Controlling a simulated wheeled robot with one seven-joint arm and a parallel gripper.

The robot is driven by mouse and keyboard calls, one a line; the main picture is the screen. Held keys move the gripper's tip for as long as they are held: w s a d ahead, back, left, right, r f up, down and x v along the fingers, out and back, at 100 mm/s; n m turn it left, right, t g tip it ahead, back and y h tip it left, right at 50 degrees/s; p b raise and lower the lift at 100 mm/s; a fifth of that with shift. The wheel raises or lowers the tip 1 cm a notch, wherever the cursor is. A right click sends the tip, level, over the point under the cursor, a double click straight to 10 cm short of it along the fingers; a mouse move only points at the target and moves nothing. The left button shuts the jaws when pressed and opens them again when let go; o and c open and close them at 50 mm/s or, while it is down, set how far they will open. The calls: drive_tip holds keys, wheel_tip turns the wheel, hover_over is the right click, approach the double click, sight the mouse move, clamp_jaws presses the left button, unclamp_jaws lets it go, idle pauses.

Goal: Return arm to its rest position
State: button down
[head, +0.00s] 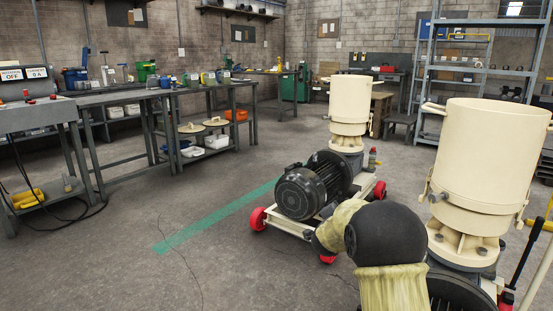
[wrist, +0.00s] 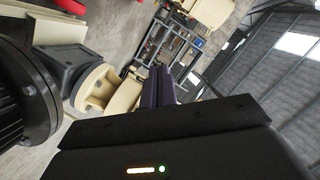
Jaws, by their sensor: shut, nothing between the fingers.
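My gripper (wrist: 162,78) shows in the wrist view, with its two dark fingers together and nothing between them. It points past a cream flanged part (wrist: 97,88) and a black motor (wrist: 24,98), which lie to its left in that tilted view. I cannot tell whether it touches anything. In the head view, my arm's black joint and pale sleeves fill the lower middle, in front of the machines. My gripper itself is hidden there.
A pellet mill with a black motor (head: 308,190), cream hopper (head: 350,101) and red wheels stands ahead. A larger cream hopper (head: 482,155) stands close at right. Workbenches (head: 115,97) line the left. Metal shelving (head: 470,70) stands at the back right. Floor at left centre is clear, with a green stripe (head: 215,218).

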drive_tip(key=s+a+f+n+g+y+p, duration=0.1)
drive_tip(key=s+a+n+g+y+p, duration=0.25)
drive_tip(key=s, duration=0.95)
drive_tip(key=s+n+g+y+p, duration=0.15)
drive_tip(key=s+n+g, duration=0.35)
drive_tip(key=s, duration=0.9)
drive_tip(key=s+a+f+n+g+y+p, duration=0.1)
drive_tip(key=s+a+n+g+y+p, duration=0.15)
drive_tip(key=s+n, duration=0.7)
drive_tip(key=s+r+m+p, duration=0.3)
drive_tip(key=r+p, duration=3.4)
drive_tip(key=p, duration=0.1)
drive_tip(key=shift+d+r+m+g+h, duration=0.3)
drive_tip(key=shift+d+h, duration=0.1)
drive_tip(key=shift+h, duration=0.05)
